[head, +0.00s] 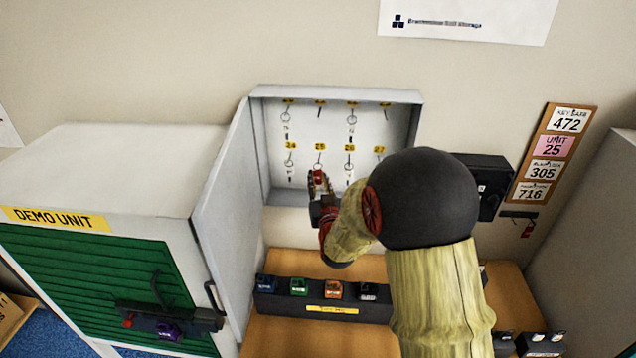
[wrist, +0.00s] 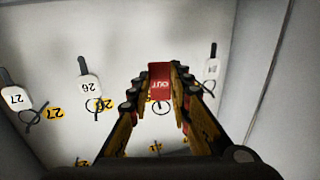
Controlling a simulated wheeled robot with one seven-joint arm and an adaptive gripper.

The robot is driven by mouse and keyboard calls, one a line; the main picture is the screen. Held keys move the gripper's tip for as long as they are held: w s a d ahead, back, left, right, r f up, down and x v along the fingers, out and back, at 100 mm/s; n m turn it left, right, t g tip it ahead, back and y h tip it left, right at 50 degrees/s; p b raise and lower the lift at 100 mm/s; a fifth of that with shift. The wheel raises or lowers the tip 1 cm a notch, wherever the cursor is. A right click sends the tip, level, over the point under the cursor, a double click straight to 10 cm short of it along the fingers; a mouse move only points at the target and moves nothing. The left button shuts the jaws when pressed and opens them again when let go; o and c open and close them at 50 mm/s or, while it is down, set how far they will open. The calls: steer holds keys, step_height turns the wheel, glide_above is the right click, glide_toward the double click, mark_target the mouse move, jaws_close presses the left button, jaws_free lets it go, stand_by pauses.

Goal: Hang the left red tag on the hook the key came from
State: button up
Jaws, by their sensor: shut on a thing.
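My gripper (head: 321,190) is shut on a red tag (head: 319,176) in front of the open key cabinet's lower row. In the wrist view the tag (wrist: 160,86) reads "OUT", upside down, between the two fingers (wrist: 161,76). The tag's ring (head: 319,167) shows just below the yellow 25 label (head: 320,147). I cannot tell whether the ring is around the hook there or only in front of it. Another red tag (head: 527,230) hangs on a small rack at the right wall.
Keys hang beside this spot at 24 (head: 290,163) and 26 (head: 349,164). The cabinet door (head: 222,190) stands open at left. A dark strip of coloured padlocks (head: 325,302) lies below. A black box (head: 490,180) is on the wall at right.

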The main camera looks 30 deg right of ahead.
steer(key=shift+w+d, duration=0.3)
steer(key=shift+w, duration=0.15)
steer(key=shift+w+d+f+b, duration=0.2)
steer(key=shift+f+b, duration=0.1)
steer(key=shift+b, duration=0.2)
steer(key=shift+w+d+f+b, duration=0.1)
steer(key=shift+w+b, duration=0.15)
steer(key=shift+b, duration=0.25)
steer(key=o, duration=0.9)
